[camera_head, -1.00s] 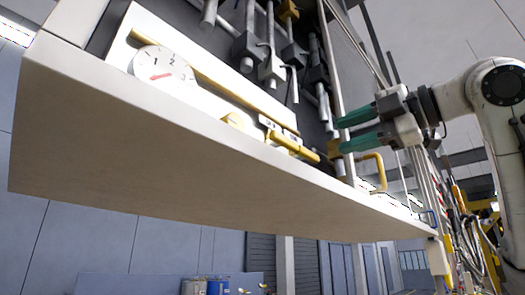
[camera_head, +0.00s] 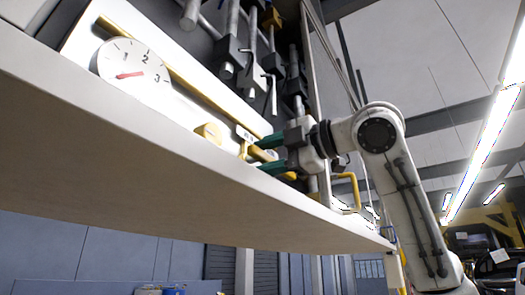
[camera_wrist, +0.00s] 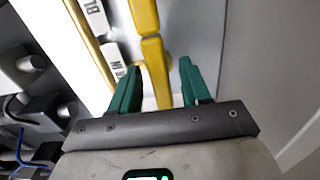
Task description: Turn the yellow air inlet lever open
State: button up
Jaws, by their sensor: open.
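The yellow lever (camera_wrist: 155,65) is a jointed yellow bar in front of a pale panel. In the wrist view it runs down from the top edge into the space between my green fingertips. My gripper (camera_wrist: 160,82) is open, with one finger on each side of the bar and a visible gap to it. In the head view, my gripper (camera_head: 268,153) is at the panel, and the fingers partly hide the yellow lever (camera_head: 258,153). I cannot tell how deep the bar sits between the fingers.
A round dial (camera_head: 133,63) with a red needle is on the panel at left. A white ledge (camera_head: 150,145) runs below. Grey pipes and valves (camera_head: 270,65) stand behind and above. A bent yellow handle (camera_head: 350,190) is right of my gripper. White labels (camera_wrist: 112,57) lie beside the lever.

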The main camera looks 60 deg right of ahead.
jog(key=shift+w, duration=0.55)
grip_shut()
